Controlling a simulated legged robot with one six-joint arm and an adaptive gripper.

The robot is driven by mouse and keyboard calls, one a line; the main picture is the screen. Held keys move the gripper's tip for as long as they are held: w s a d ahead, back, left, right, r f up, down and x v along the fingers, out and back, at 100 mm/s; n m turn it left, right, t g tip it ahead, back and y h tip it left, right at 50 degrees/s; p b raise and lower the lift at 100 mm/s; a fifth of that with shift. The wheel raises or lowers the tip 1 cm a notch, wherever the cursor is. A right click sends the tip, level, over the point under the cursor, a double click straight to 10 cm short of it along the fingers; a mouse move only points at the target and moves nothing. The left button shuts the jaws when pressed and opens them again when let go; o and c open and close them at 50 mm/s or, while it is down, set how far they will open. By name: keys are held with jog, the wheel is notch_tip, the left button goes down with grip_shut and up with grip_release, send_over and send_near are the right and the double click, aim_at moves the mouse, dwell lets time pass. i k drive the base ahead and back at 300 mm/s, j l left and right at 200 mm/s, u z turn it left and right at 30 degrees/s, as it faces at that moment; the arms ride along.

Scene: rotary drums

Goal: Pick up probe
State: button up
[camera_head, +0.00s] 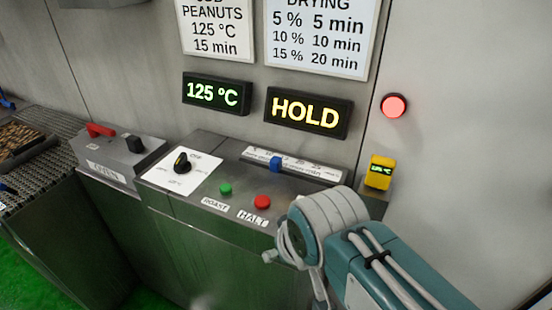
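A small yellow device with a dark, green-lit display (378,172) stands upright at the right end of the control console, close to the wall. It is the thing here that looks most like the probe. Its display text is too small to read surely. My arm's grey and teal links fill the lower right, in front of and below the yellow device. My gripper's fingers do not show. Nothing seems to touch the yellow device.
The metal console (215,210) carries a black knob (182,162), a green button (225,188), a red button (262,202) and a blue slider (276,164). A lit red lamp (393,105) is on the wall. A lever box (120,155) and mesh tray (62,124) are left.

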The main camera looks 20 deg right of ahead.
aim_at(381, 170)
jog(key=k, duration=0.55)
jog(key=k+z, duration=0.1)
jog(key=z, duration=1.15)
jog(key=j+z, duration=0.35)
jog(key=j, duration=0.15)
jog(key=j+z, duration=0.4)
jog(key=j, duration=0.75)
jog(key=k, duration=0.05)
